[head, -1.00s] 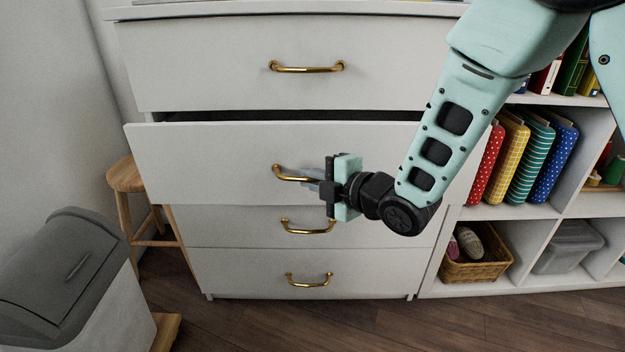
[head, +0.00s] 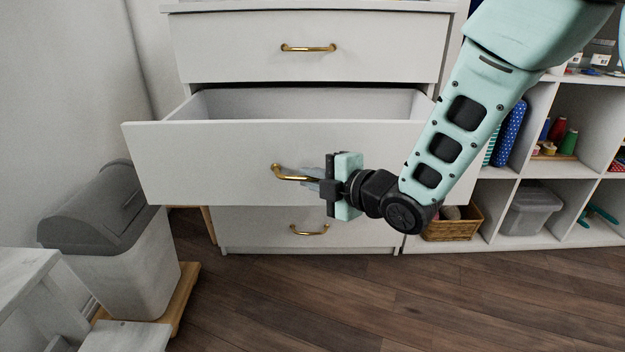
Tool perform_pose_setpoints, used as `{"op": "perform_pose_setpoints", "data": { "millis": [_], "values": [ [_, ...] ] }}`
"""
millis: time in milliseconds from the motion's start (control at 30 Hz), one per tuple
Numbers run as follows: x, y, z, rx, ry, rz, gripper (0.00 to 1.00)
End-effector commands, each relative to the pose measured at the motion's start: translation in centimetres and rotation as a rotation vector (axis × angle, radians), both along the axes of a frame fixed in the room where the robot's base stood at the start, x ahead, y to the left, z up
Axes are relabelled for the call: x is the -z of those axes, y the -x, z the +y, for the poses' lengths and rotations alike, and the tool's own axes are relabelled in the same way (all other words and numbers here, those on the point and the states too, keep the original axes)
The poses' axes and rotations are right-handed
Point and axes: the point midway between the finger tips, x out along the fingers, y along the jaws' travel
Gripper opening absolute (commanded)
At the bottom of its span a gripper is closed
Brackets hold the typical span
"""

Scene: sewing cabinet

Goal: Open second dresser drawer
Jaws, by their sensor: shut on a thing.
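The white dresser's second drawer (head: 215,165) stands well out from the dresser, and its empty-looking interior (head: 300,104) shows behind the front panel. Its brass handle (head: 280,171) is on the front. My gripper (head: 312,178) is shut on this handle from the right and covers the handle's right part. The top drawer (head: 310,45) above is shut, with its own brass handle (head: 308,48). A lower drawer (head: 270,232) with a brass handle (head: 310,230) is shut.
A grey-lidded bin (head: 105,215) stands at the left on a wooden base. A white piece of furniture (head: 50,300) is at the lower left. A shelf unit (head: 505,170) with a basket (head: 455,225) stands at the right. The wooden floor (head: 400,310) in front is clear.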

Motion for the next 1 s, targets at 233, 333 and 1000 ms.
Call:
{"op": "perform_pose_setpoints", "data": {
  "millis": [233,333,1000],
  "values": [
    [0.1,-0.1,-0.1,0.002,0.002,0.001,0.00],
    [0.1,-0.1,-0.1,0.002,0.002,0.001,0.00],
    [-0.5,1.2,-1.4,0.003,0.002,0.001,0.32]
  ]
}}
